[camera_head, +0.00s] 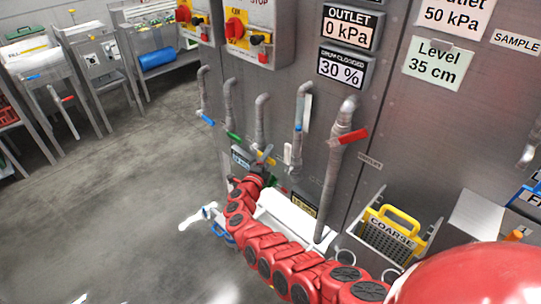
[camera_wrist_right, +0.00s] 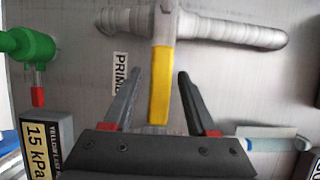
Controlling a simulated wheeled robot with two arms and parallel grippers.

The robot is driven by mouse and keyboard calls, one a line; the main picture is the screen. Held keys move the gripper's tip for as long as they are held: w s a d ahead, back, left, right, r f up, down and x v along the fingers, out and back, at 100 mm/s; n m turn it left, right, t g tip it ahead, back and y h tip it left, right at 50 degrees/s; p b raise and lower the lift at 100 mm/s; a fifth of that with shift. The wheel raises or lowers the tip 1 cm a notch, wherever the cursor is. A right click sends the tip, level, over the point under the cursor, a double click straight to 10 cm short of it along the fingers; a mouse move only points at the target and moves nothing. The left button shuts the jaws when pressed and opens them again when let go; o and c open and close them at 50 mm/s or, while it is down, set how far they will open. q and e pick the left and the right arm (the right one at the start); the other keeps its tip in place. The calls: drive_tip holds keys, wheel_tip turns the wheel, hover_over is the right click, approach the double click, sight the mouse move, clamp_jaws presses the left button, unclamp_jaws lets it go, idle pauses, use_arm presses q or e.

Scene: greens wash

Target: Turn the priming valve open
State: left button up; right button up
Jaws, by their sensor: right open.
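The priming valve's yellow lever (camera_wrist_right: 159,85) hangs down from a grey pipe (camera_wrist_right: 200,25) in the right wrist view, beside a partly hidden label starting "PRIM" (camera_wrist_right: 120,74). In the head view the lever (camera_head: 268,159) is small and partly covered by my right gripper. My right gripper (camera_head: 265,155) is at the yellow lever on the steel panel. In the right wrist view its fingers (camera_wrist_right: 158,88) are open, one on each side of the lever, with gaps visible on both sides. My left gripper is not in view.
Other pipes with blue, green and red (camera_head: 354,136) levers stand along the panel. Displays read "OUTLET 0 kPa" (camera_head: 350,28) and "30 %" (camera_head: 341,69). A COARSE basket with a yellow handle (camera_head: 398,222) is at right. The floor (camera_head: 120,195) at left is clear.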

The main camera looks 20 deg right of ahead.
drive_tip(key=shift+x, duration=0.9)
clamp_jaws()
idle(0.9)
